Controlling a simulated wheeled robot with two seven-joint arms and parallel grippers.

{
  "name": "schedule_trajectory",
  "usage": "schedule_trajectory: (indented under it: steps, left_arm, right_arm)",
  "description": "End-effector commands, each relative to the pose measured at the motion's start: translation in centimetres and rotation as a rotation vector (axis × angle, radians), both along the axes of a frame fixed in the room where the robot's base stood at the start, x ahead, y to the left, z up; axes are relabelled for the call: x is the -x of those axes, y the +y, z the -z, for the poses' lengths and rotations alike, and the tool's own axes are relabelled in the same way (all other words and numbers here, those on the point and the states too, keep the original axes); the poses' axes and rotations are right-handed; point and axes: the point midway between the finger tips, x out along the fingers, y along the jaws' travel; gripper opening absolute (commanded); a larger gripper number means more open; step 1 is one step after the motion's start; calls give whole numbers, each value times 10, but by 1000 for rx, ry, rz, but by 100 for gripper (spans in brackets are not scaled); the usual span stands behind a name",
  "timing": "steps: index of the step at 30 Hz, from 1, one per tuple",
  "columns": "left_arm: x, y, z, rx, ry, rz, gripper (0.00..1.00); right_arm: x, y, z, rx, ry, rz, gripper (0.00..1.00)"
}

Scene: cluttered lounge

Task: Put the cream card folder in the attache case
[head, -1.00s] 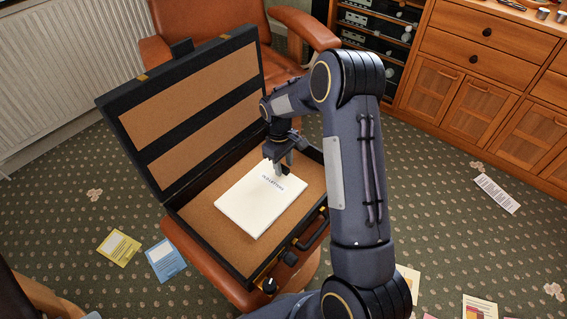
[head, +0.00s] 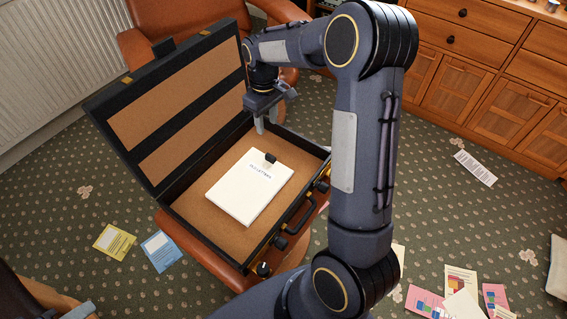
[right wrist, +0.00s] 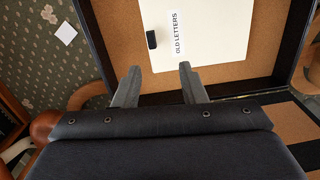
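The cream card folder (head: 250,190) lies flat inside the open attache case (head: 194,229), on its tan lining, with a dark clip at its upper edge. In the right wrist view the folder (right wrist: 210,45) shows the label "OLD LETTERS". The case lid stands up at the left, and the case rests on a brown leather seat. My right gripper (head: 266,126) is above the far side of the case, clear of the folder. Its two fingers (right wrist: 158,86) are apart with nothing between them. My left gripper is not clearly in view.
A brown leather chair (head: 150,48) stands behind the case. Wooden drawers (head: 480,80) are at the back right. A yellow card (head: 114,241), a blue card (head: 161,250) and several papers lie on the patterned carpet. A radiator (head: 50,60) is at the left.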

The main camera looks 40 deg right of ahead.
Motion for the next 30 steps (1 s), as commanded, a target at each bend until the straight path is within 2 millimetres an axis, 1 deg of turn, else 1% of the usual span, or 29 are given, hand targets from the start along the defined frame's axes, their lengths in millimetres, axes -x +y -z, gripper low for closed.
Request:
schedule_trajectory:
  steps: [1, 3, 5, 6, 8, 9, 11, 12, 15, 18, 21, 25, 30]
  left_arm:
    - [0, 0, 0, 0, 0, 0, 36]
    - [0, 0, 0, 0, 0, 0, 36]
    - [0, 0, 0, 0, 0, 0, 36]
    - [0, 0, 0, 0, 0, 0, 36]
    - [0, 0, 0, 0, 0, 0, 36]
    - [0, 0, 0, 0, 0, 0, 36]
    - [0, 0, 0, 0, 0, 0, 36]
    - [0, 0, 0, 0, 0, 0, 36]
    - [0, 0, 0, 0, 0, 0, 36]
    - [0, 0, 0, 0, 0, 0, 36]
    - [0, 0, 0, 0, 0, 0, 36]
    - [0, 0, 0, 0, 0, 0, 36]
    - [0, 0, 0, 0, 0, 0, 36]
  right_arm:
    - [15, 2, -21, -27, -39, 31, 38]
    - [38, 9, -44, -68, -88, 77, 38]
    - [60, 16, -60, -103, -127, 115, 38]
    - [74, 21, -71, -126, -154, 139, 38]
    - [96, 29, -83, -161, -192, 174, 38]
    - [111, 34, -91, -181, -219, 197, 38]
    - [134, 43, -99, -215, -257, 231, 38]
    - [149, 49, -103, -236, -282, 252, 38]
    - [185, 65, -108, -288, -341, 305, 38]
    - [216, 80, -105, -331, -390, 351, 38]
    - [238, 92, -99, -363, -428, 387, 38]
    - [253, 101, -93, -389, -457, 416, 38]
    - [258, 104, -89, -397, -465, 426, 38]
